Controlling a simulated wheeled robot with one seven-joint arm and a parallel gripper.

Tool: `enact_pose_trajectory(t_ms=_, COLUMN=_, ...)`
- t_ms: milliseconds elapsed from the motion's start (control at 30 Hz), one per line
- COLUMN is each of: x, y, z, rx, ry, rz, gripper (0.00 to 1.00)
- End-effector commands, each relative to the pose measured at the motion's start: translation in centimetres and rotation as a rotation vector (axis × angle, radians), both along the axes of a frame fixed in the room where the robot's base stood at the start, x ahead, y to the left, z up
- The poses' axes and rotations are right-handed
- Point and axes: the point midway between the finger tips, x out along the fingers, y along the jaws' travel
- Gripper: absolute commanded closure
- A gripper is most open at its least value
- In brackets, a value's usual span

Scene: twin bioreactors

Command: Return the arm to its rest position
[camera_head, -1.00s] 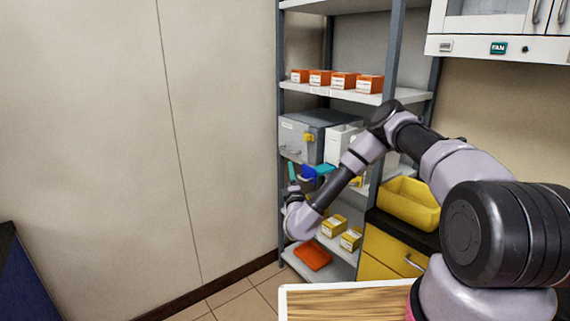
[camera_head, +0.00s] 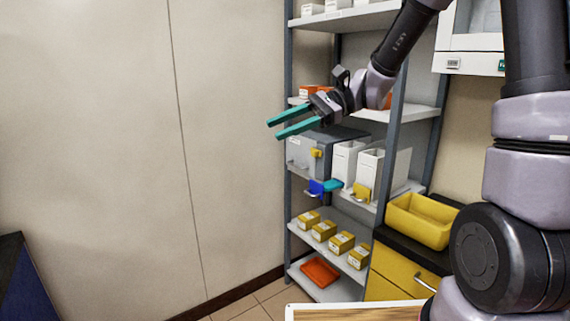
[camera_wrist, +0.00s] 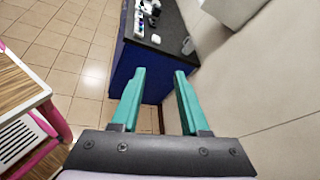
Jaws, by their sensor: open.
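My gripper (camera_head: 283,129) is raised in front of the shelf rack, its teal fingers pointing left towards the wall. The fingers are apart with nothing between them. In the wrist view my gripper (camera_wrist: 160,85) is also open and empty, with tiled floor and a dark blue bench beyond the fingertips. My arm reaches up from the right side of the head view, bends near the top and comes down to the gripper. Its upper bend is out of the picture.
The shelf rack (camera_head: 395,150) holds a grey box (camera_head: 305,152), white holders (camera_head: 346,162), yellow boxes (camera_head: 342,242) and an orange tray (camera_head: 320,272). A yellow bin (camera_head: 421,220) stands on the counter to the right. A blue bench (camera_wrist: 137,68) stands ahead in the wrist view. The space by the wall is free.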

Motion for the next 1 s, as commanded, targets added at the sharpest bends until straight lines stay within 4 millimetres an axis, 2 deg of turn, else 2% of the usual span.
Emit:
enact_pose_trajectory(t_ms=100, x=-2.2, y=-3.3, z=0.0, rx=-0.176, ry=-0.208, rz=0.032, gripper=0.55)
enact_pose_trajectory(t_ms=300, x=-4.3, y=-10.1, z=0.2, rx=-0.463, ry=-0.545, rz=0.052, gripper=0.55)
enact_pose_trajectory(t_ms=600, x=-6.1, y=-20.4, z=3.2, rx=-0.844, ry=-1.018, rz=0.016, gripper=0.55)
enact_pose_trajectory(t_ms=700, x=-6.6, y=-22.7, z=4.3, rx=-0.926, ry=-1.124, rz=-0.002, gripper=0.55)
enact_pose_trajectory(t_ms=800, x=-6.9, y=-24.2, z=5.1, rx=-0.979, ry=-1.193, rz=-0.013, gripper=0.55)
enact_pose_trajectory(t_ms=1000, x=-7.1, y=-25.0, z=5.6, rx=-1.01, ry=-1.231, rz=-0.019, gripper=0.55)
